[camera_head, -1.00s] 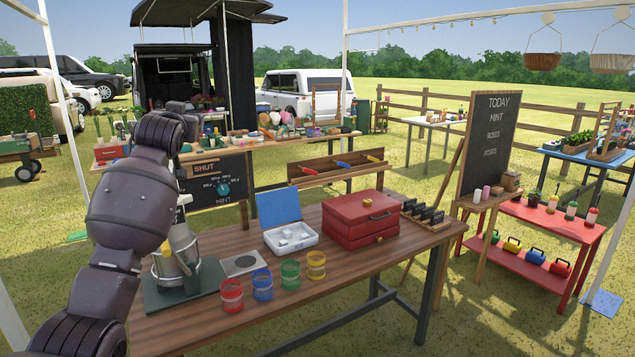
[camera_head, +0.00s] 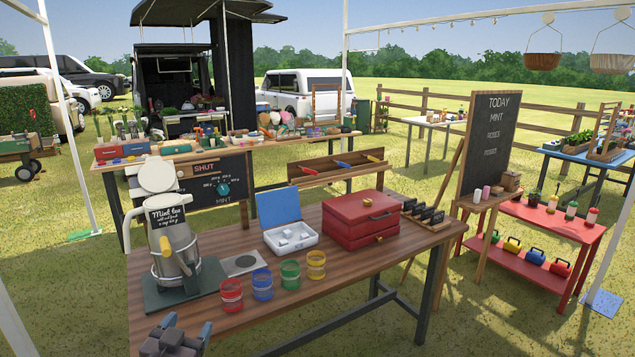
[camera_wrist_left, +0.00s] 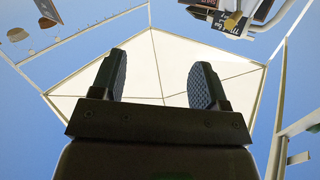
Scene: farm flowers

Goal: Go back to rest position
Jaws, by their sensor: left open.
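My left gripper (camera_head: 184,338) is low at the bottom edge of the head view, in front of the wooden table's near left corner. In the left wrist view its two fingers (camera_wrist_left: 158,82) stand wide apart with nothing between them. They point up at the white canopy (camera_wrist_left: 160,60) and the sky. Most of the left arm is out of the head view. My right gripper does not show in either view.
The wooden table (camera_head: 365,262) holds a mint tea dispenser (camera_head: 172,245), several coloured jars (camera_head: 290,274), a white box with a blue lid (camera_head: 291,238) and a red case (camera_head: 360,220). A chalkboard (camera_head: 490,140) stands at right.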

